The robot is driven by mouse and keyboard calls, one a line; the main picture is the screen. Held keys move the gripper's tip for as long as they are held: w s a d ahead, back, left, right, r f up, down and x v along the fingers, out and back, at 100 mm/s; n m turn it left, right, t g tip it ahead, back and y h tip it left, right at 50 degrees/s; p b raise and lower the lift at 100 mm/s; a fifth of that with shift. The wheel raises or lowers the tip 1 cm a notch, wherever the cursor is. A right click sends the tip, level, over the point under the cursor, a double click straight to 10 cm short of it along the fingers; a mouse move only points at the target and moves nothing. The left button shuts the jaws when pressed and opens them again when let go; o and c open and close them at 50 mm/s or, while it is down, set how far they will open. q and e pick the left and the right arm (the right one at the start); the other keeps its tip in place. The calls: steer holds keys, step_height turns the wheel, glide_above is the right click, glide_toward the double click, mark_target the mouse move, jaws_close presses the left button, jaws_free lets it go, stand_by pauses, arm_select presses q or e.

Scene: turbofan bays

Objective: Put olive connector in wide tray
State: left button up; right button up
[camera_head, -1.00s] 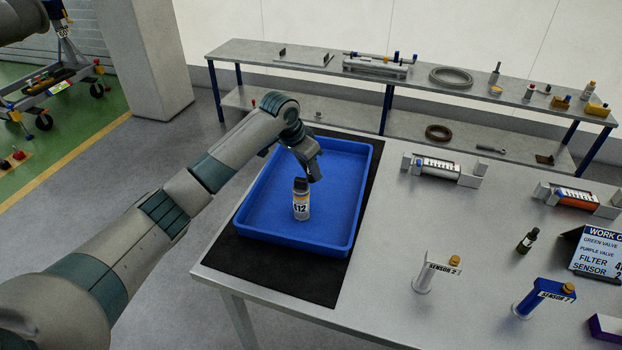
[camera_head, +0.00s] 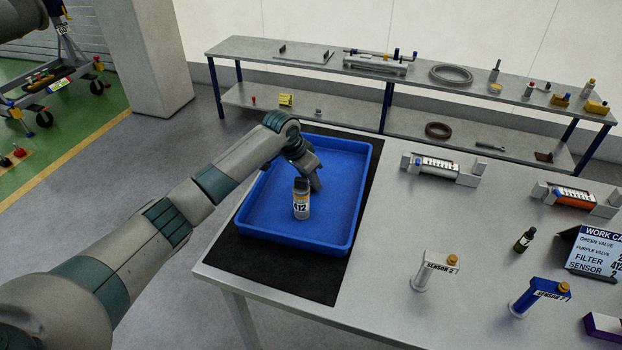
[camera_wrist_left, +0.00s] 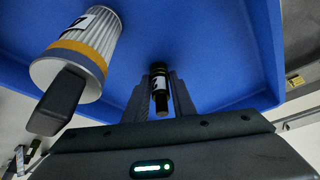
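The wide tray (camera_head: 252,239) is a blue, low-walled tray on a black mat at the table's left end. My left gripper (camera_head: 317,187) is low inside it, behind and right of a white canister (camera_head: 301,204) marked 412. In the left wrist view, my left gripper (camera_wrist_left: 161,88) is shut on a slim dark connector (camera_wrist_left: 159,88) with an olive band and pale label. Blue tray floor fills the view beyond it; I cannot tell whether the connector touches it. In the head view the connector is hidden by the gripper. My right gripper is not in view.
The canister (camera_wrist_left: 90,50) stands close beside the gripper in the left wrist view. A dark green bottle-like part (camera_head: 525,240), a white sensor (camera_head: 434,270), a blue sensor (camera_head: 539,297) and a work card (camera_head: 597,250) stand to the right. A shelf (camera_head: 420,85) runs behind.

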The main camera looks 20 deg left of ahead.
arm_select(q)
steer(key=o, duration=0.3)
steer(key=shift+o, duration=0.2)
steer(key=b+v, duration=0.2)
steer(key=v, duration=1)
steer(key=shift+r, duration=0.2)
